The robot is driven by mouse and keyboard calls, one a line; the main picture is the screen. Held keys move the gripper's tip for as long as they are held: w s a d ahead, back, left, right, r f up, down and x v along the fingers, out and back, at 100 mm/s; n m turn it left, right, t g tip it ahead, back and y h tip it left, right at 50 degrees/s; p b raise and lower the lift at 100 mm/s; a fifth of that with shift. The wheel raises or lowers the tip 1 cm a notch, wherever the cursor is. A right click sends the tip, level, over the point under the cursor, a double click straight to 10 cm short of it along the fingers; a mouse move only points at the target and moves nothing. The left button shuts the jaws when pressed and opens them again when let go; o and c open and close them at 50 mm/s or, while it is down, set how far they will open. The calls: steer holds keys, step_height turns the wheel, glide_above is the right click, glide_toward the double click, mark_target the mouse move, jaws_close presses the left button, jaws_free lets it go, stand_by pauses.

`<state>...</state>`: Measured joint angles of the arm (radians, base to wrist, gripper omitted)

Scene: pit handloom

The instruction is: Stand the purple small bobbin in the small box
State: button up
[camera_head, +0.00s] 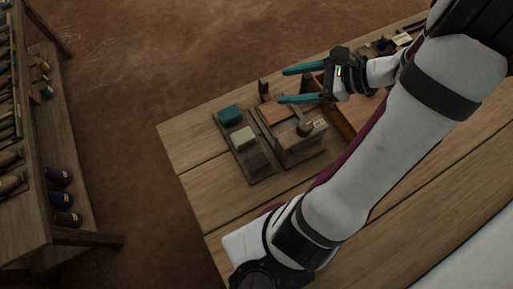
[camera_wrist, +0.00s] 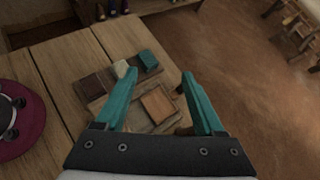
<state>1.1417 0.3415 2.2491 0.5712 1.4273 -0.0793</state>
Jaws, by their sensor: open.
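My gripper (camera_head: 281,86) has two teal fingers spread apart with nothing between them. It is above the far part of the wooden table, over a wooden block stand. In the wrist view the gripper (camera_wrist: 162,74) is also open and empty. A purple rounded piece (camera_head: 58,176) sits on the rack at the left of the head view, far from my gripper; I cannot tell for sure that it is the small bobbin. An open wooden box (camera_head: 345,127) lies partly behind my arm, and its inside is mostly hidden. I cannot tell whether it is the small box.
A dark tray with teal (camera_head: 230,114), cream (camera_head: 243,138) and brown (camera_head: 256,163) blocks lies left of the wooden block stand (camera_head: 300,143). A maroon disc (camera_wrist: 22,125) shows in the wrist view. The table's front left planks (camera_head: 200,165) are clear.

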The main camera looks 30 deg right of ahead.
steer(key=s+a+r+n+g+h, duration=0.1)
steer(key=s+a+r+n+g, duration=0.15)
steer(key=a+n+g, duration=0.4)
steer(key=s+a+r+n+g, duration=0.1)
steer(key=s+a+n, duration=0.25)
steer(key=a, duration=0.55)
steer(key=s+a+n+h, duration=0.2)
steer(key=s+n+h, duration=0.2)
steer(key=s+n, duration=0.3)
steer(key=shift+a+r+n+g+h, duration=0.15)
steer(key=shift+a+n+g+h, duration=0.25)
steer(key=shift+n, duration=0.7)
